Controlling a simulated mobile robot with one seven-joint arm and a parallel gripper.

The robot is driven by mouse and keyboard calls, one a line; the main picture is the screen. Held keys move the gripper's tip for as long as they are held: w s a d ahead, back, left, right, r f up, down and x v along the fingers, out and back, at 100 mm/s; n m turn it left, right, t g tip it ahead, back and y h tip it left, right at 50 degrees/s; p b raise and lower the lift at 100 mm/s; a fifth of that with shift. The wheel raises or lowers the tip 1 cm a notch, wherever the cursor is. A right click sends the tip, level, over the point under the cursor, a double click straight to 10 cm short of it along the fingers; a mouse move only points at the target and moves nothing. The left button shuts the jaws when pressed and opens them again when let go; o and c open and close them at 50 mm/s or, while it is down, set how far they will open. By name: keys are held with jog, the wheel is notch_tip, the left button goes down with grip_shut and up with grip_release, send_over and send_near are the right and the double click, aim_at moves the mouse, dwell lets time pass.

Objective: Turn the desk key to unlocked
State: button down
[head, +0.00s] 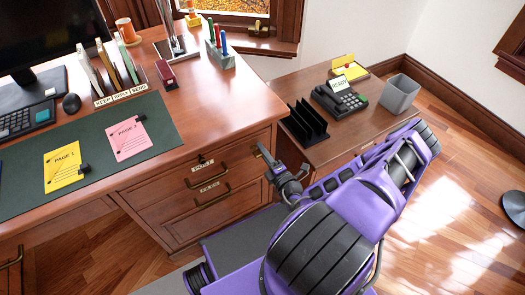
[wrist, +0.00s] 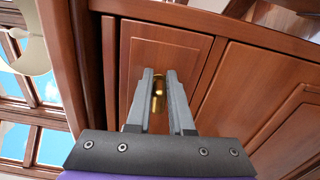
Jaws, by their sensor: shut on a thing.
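In the head view a bit of brass (head: 258,151) shows at the desk's right front corner, beside the fingertips. My gripper (wrist: 159,78) is shut on the key, with a finger on each side. In the head view my gripper (head: 267,160) reaches the desk's right end, and its fingertips are partly hidden. The key's turn angle and any lock marking cannot be made out.
Labelled drawers with brass handles (head: 210,187) lie left of my gripper. A lower side table (head: 290,84) stands right of the desk, holding a black rack (head: 304,124), a phone (head: 338,102) and a grey bin (head: 399,93).

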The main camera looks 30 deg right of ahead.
jog(key=shift+a+f+m, duration=0.1)
jog(key=shift+m, duration=0.4)
jog(key=c, duration=0.8)
grip_release()
jog(key=s+p, duration=0.1)
jog(key=s, duration=1.6)
jog(key=shift+s+d, duration=0.2)
jog(key=shift+d, duration=0.15)
